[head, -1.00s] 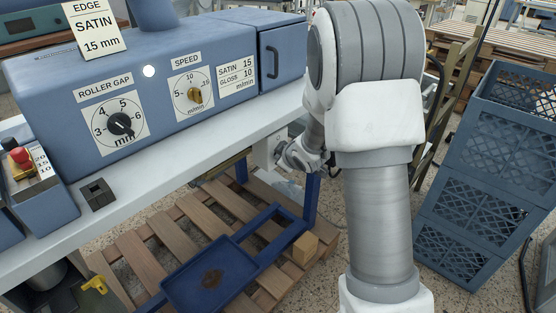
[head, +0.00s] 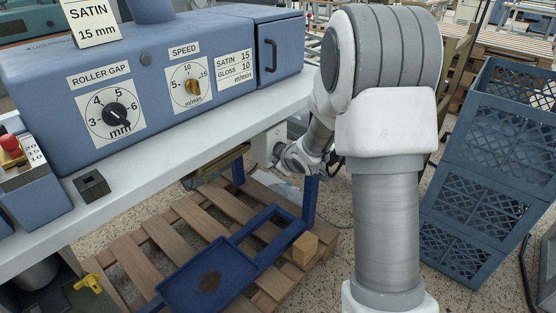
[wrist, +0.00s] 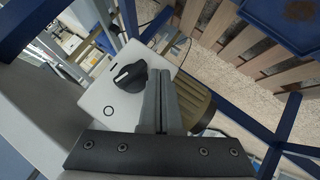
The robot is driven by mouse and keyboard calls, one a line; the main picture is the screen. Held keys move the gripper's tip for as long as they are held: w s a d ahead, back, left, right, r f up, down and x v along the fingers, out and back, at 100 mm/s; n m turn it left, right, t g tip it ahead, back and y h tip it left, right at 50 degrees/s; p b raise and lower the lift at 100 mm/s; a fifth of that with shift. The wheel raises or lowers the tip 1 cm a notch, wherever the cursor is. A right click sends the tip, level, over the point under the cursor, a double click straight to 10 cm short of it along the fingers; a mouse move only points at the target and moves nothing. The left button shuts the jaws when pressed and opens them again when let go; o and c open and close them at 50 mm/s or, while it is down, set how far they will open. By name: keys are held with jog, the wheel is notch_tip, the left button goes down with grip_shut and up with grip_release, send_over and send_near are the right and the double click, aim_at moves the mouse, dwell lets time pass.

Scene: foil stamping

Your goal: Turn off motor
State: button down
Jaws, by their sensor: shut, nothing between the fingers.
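A black rotary switch knob (wrist: 130,76) sits on a light grey box (wrist: 97,95) in the wrist view. A circle mark (wrist: 108,111) is printed below it; the exact knob position is hard to read. My gripper (wrist: 163,78) is shut and empty, with its fingers just right of the knob; whether they touch it is unclear. A bronze ribbed cylinder (wrist: 194,103), apparently the motor, lies right of the fingers. In the head view the switch box (head: 273,143) is partly visible under the table edge by my wrist. The indicator lamp (head: 145,59) on the blue machine is dark.
The blue machine (head: 205,122) stands on a white table (head: 150,158). Under it are a wooden pallet (head: 130,255) and a blue tray (head: 185,285). Blue crates (head: 480,190) stack at right. Blue table legs (head: 310,200) stand close to my wrist.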

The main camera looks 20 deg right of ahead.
jog(key=shift+w+d+r, duration=0.1)
jog(key=shift+w+d+r+p, duration=0.35)
jog(key=shift+d+p, duration=0.2)
jog(key=shift+p, duration=0.3)
